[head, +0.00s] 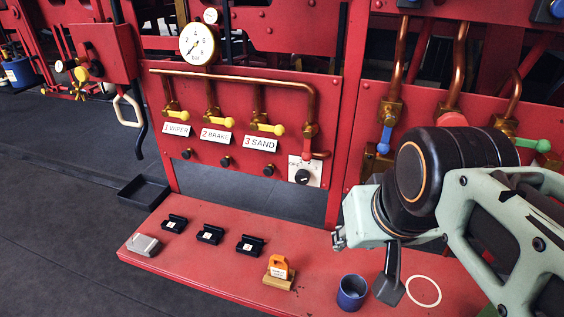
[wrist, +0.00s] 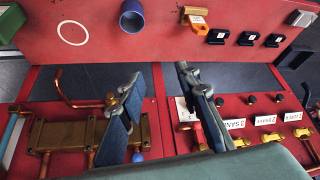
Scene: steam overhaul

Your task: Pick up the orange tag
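The orange tag (head: 278,264) stands upright on a small tan wooden block on the red shelf in the head view, with a white label on its face. In the wrist view the orange tag (wrist: 195,27) is at the top, right of centre, beyond my fingertips. My gripper (wrist: 158,75) is open and empty, with its two fingers well apart. In the head view my gripper (head: 389,284) points down over the shelf, right of the tag and apart from it; only one dark finger shows clearly.
A blue cup (head: 351,292) stands on the red shelf (head: 190,268) between the tag and my gripper. Several black holders (head: 209,234) and a grey block (head: 143,245) lie left of the tag. Behind rises a red panel (head: 235,95) with pipes, yellow-handled valves and knobs.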

